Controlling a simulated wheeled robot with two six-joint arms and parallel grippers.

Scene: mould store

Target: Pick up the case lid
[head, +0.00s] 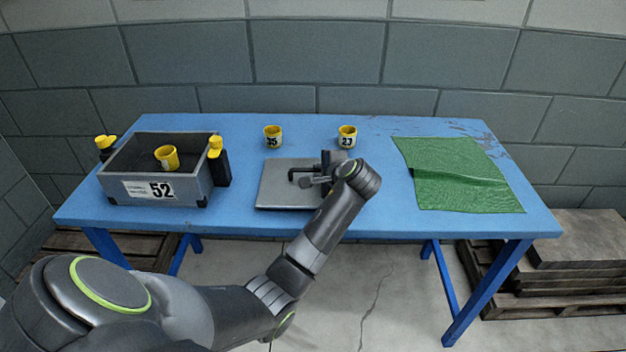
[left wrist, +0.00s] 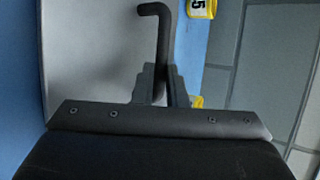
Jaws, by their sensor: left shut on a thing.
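The case lid (head: 278,190) is a flat grey plate with a black bent handle (head: 293,174), at the middle of the blue table. My left gripper (head: 316,181) is over the lid, shut on its handle. In the left wrist view the fingers (left wrist: 162,85) close around the handle (left wrist: 155,10), and the grey lid (left wrist: 90,55) lies behind them. The lid looks level; I cannot tell whether it touches the table. The arm hides its right part. The open grey case (head: 190,187), marked 52, stands at the left with a yellow cup (head: 167,157) inside. My right gripper is out of view.
Two yellow numbered cups (head: 273,137) (head: 347,136) stand behind the lid. A creased green cloth (head: 450,190) lies at the right of the blue table (head: 395,215). Yellow-topped black latches (head: 218,165) flank the case. A block wall is behind; pallets are on the floor.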

